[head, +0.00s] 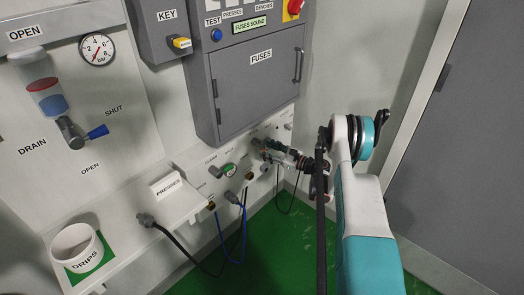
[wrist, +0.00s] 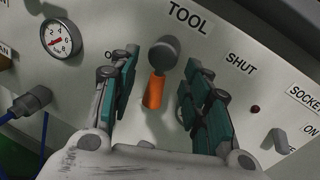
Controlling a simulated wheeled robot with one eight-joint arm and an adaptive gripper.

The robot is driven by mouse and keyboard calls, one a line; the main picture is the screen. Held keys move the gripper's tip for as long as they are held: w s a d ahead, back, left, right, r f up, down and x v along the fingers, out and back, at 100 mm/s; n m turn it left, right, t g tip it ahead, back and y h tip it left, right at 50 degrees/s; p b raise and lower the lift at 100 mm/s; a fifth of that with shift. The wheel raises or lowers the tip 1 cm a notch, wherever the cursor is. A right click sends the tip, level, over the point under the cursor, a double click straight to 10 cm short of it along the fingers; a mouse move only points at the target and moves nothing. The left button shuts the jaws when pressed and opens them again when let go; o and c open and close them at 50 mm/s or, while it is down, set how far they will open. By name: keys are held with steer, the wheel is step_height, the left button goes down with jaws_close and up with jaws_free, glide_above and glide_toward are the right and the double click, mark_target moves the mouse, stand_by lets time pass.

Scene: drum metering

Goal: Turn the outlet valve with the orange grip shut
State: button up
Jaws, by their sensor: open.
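The outlet valve shows in the wrist view, with a dark round hub (wrist: 164,55) below the label TOOL and an orange grip (wrist: 154,92) hanging down, tilted slightly left. The label SHUT (wrist: 241,64) is to its right. To its left a label starting with O is mostly hidden by a finger. My gripper (wrist: 159,72) is open, with one finger on each side of the orange grip and gaps between. In the head view my gripper (head: 268,151) is at the low panel by the wall; the orange grip cannot be made out there.
A gauge (wrist: 61,38) and a blue-grey plug (wrist: 33,101) are left of the valve; a small switch (wrist: 279,139) is right. Cables hang below the panel.

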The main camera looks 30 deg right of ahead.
mark_target(263, 148)
steer(key=shift+b+x, duration=0.35)
steer(key=shift+x, duration=1.3)
steer(key=c, duration=0.9)
